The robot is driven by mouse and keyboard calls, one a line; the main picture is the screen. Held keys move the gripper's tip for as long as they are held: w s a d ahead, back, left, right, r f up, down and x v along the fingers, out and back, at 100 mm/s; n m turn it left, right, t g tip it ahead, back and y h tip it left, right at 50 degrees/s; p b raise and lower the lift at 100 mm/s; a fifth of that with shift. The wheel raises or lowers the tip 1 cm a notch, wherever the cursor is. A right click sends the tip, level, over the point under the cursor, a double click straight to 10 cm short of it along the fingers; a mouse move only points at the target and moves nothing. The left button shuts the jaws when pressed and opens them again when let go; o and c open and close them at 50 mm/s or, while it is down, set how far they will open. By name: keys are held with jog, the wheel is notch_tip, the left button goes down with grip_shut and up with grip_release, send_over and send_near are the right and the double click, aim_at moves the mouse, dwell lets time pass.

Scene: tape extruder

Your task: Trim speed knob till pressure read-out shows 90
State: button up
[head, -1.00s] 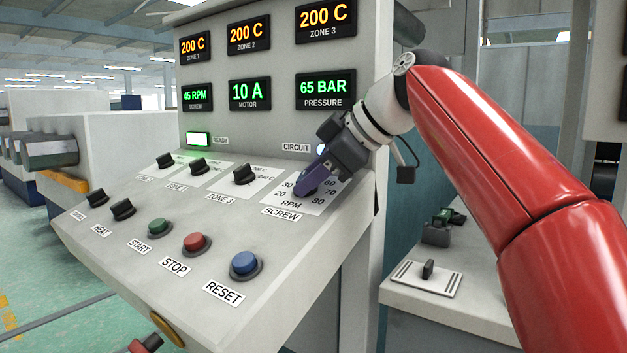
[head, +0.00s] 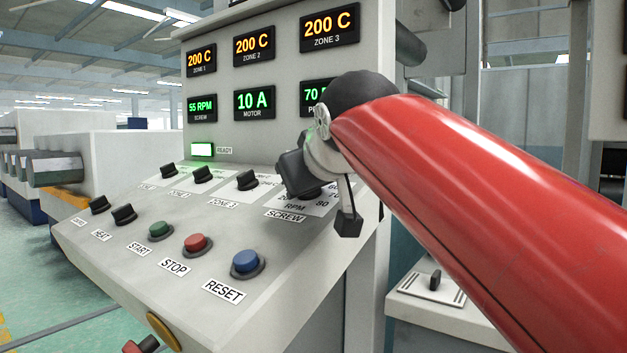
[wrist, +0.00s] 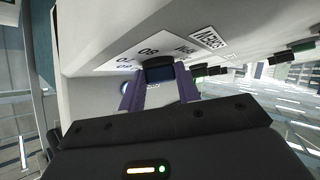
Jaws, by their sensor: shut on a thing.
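The screw speed knob shows in the wrist view as a dark block (wrist: 159,73) between the two purple fingers of my gripper (wrist: 160,92). The gripper is shut on it. In the head view my gripper (head: 303,178) is at the RPM dial plate (head: 326,205), and my arm hides most of the knob and dial. The pressure read-out (head: 312,95) is partly hidden by my wrist; it starts with 70. The screw read-out (head: 202,108) shows 55 RPM. The motor read-out (head: 254,103) shows 10 A.
Three zone read-outs show 200 C along the top. The zone 3 knob (head: 247,180) is just left of my gripper. Green start (head: 160,229), red stop (head: 197,243) and blue reset (head: 246,262) buttons are lower on the sloped panel. A bench (head: 440,312) stands at right.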

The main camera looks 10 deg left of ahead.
jog(key=shift+s+a+m+t+h, duration=0.1)
jog(key=shift+a+m+t+h, duration=0.05)
jog(key=shift+m+t+h, duration=0.55)
jog(key=shift+m, duration=0.3)
jog(key=o, duration=1)
jog(key=v, duration=0.7)
jog(key=shift+s+r, duration=0.2)
jog(key=shift+s, duration=0.1)
